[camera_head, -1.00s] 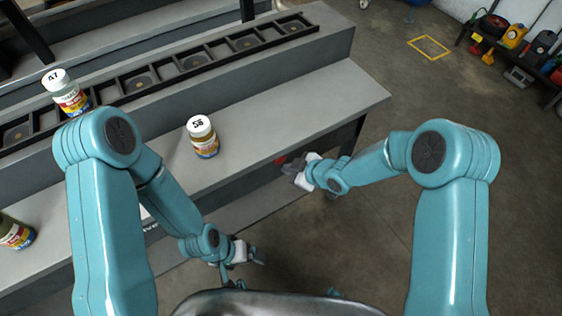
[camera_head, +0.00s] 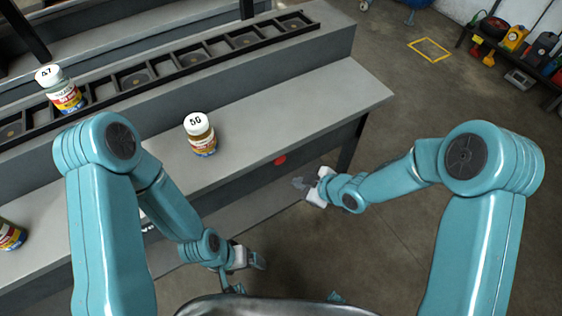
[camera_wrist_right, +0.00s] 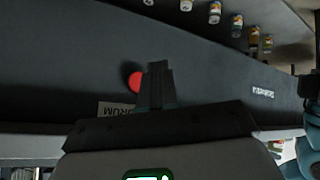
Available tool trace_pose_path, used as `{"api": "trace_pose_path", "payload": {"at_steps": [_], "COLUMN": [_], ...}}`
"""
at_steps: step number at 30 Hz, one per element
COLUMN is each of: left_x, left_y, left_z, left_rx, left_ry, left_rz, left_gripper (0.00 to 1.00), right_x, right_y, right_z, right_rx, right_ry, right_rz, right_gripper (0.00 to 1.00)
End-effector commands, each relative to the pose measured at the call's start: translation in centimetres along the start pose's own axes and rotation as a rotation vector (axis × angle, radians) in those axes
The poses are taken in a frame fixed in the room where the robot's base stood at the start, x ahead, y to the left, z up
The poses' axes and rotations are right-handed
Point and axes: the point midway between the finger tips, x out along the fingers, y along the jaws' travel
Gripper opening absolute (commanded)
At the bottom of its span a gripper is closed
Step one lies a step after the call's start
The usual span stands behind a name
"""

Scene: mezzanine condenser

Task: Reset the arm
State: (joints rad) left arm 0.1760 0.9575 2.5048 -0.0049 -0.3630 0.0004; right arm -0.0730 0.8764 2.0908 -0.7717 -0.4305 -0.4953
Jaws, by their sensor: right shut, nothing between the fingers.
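My right gripper (camera_head: 299,183) is in front of the grey bench, below its top edge and over the floor. It is shut and empty; its closed fingers also show in the right wrist view (camera_wrist_right: 157,80), close to a red round button (camera_wrist_right: 136,82) in the picture. My left gripper (camera_head: 258,261) hangs low, near the bottom centre of the head view. It is small and dark there, and I cannot tell whether its fingers are apart. No object shows in it.
The grey bench (camera_head: 300,110) carries a white-capped jar (camera_head: 201,138). A yellow floor square (camera_head: 430,49) lies at the upper right.

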Motion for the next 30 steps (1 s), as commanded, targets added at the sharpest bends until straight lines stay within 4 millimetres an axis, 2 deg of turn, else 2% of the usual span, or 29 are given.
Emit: {"api": "trace_pose_path", "payload": {"at_steps": [20, 23, 25, 26, 29, 30], "left_x": [0.0, -0.6, -2.2, -2.9, -4.7, -5.2], "left_y": [0.0, 0.2, 0.8, 1.0, 1.7, 1.9], "left_z": [0.0, 0.0, 0.1, 0.1, 0.1, 0.1], "left_rx": [0.0, 0.0, 0.0, 0.0, 0.0, 0.0], "left_ry": [0.0, 0.0, 0.0, 0.0, 0.001, 0.001], "left_rz": [0.0, 0.0, 0.0, 0.0, 0.0, 0.0], "left_gripper": [0.91, 0.91, 0.91, 0.91, 0.91, 0.91], "right_x": [0.0, -0.5, -2.0, -2.7, -5.5, -6.8], "right_y": [0.1, 0.4, 0.8, 0.0, -4.2, -6.2], "right_z": [0.0, 0.1, 1.3, 2.4, 6.5, 8.0], "right_rx": [-0.001, 0.012, 0.061, 0.115, 0.436, 0.598], "right_ry": [0.0, -0.005, -0.03, -0.055, -0.181, -0.243], "right_rz": [0.0, 0.005, 0.004, -0.008, -0.041, -0.046], "right_gripper": [0.0, 0.0, 0.0, 0.0, 0.0, 0.0]}}
